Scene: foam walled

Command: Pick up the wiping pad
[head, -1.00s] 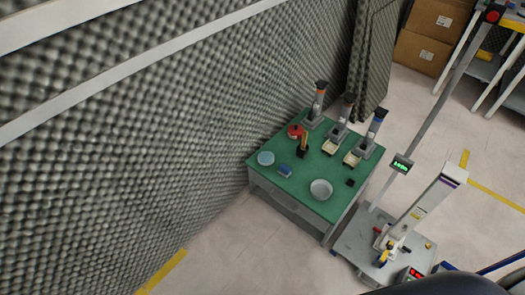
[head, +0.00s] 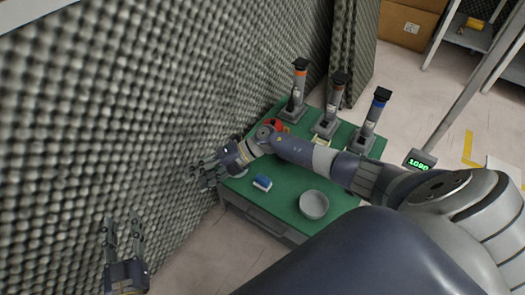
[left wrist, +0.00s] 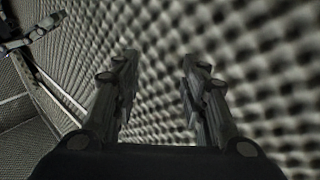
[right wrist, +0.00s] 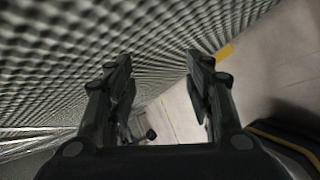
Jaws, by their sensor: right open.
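The wiping pad appears to be the small blue and white block (head: 262,182) lying on the green table top (head: 285,208) near its left front edge in the head view. My right gripper (head: 198,176) is open and empty, left of the pad and apart from it, close to the foam wall. It also shows in the right wrist view (right wrist: 160,75). My left gripper (head: 122,222) is open and empty at the lower left, well away from the table; it shows in the left wrist view too (left wrist: 160,65). Neither wrist view shows the pad.
A grey bowl (head: 314,205) stands right of the pad. Three upright devices (head: 369,122) stand along the table's back. My right arm crosses over the table and hides part of it, including most of a round dish. The foam wall (head: 110,120) rises close on the left.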

